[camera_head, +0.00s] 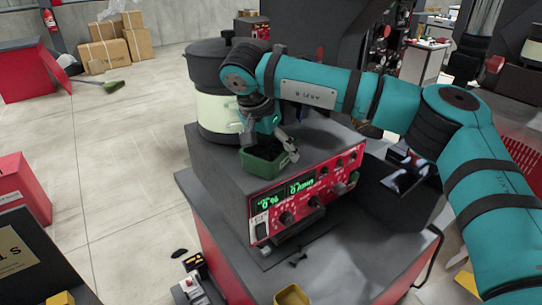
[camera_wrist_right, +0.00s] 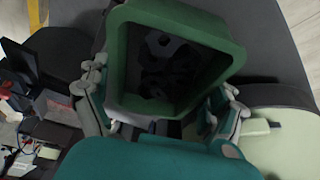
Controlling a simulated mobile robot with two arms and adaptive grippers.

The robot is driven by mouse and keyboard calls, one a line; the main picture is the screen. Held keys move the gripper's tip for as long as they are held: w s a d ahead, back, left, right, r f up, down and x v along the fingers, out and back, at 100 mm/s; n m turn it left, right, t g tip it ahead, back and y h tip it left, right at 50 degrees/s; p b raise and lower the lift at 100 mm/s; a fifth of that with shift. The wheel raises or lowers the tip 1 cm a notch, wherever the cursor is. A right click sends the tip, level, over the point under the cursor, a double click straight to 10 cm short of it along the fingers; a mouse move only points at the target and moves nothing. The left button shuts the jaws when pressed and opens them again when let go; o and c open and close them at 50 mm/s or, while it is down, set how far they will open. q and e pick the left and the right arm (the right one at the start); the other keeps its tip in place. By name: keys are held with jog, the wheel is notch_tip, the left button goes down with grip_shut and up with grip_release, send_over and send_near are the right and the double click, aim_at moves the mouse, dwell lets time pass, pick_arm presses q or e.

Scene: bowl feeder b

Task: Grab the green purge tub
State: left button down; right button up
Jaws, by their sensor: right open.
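The green purge tub (camera_head: 266,168) sits on top of the grey control box with the red front panel. It is a small open tub with dark parts inside. My right gripper (camera_head: 267,142) is above and around it, pointing down, with its fingers spread. In the right wrist view the tub (camera_wrist_right: 119,62) fills the middle, with its dark contents visible. The fingers of my right gripper (camera_wrist_right: 163,118) are on either side of the tub, open; whether they touch its walls I cannot tell. My left gripper is not in view.
The control box (camera_head: 300,205) stands on a dark-topped red table (camera_head: 345,262). A large grey and cream bowl feeder (camera_head: 212,108) stands close behind the tub. A yellow container (camera_head: 292,295) is at the front edge. Open floor lies to the left.

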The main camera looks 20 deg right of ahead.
jog(key=shift+f, duration=0.1)
jog(key=shift+c, duration=0.4)
jog(key=c, duration=0.9)
jog(key=shift+c, duration=0.2)
